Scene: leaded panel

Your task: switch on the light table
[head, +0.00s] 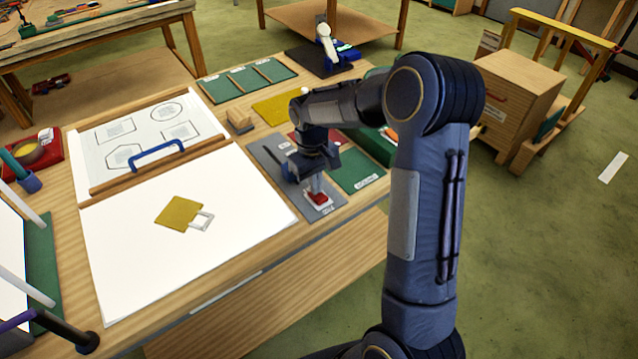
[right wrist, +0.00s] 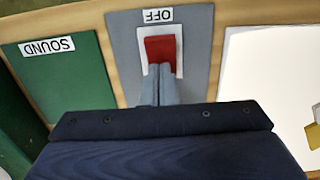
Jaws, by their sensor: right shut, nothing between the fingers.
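The light table is a flat white panel (head: 130,270) on the wooden workbench, and its edge shows at the right of the right wrist view (right wrist: 265,80). A red rocker switch (right wrist: 161,48) sits in a white frame on a grey plate (right wrist: 197,75), beside a label reading OFF (right wrist: 158,15). In the head view the red switch (head: 318,198) is at the bench's right side. My right gripper (head: 316,184) is shut and empty, pointing down. Its fingertips (right wrist: 158,72) are at the rocker's edge; I cannot tell whether they touch. My left gripper is not in view.
Behind is a pattern sheet (head: 120,135) with a blue handle (head: 157,153) in front. A green plate labelled SOUND (right wrist: 55,85) lies beside the switch plate.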

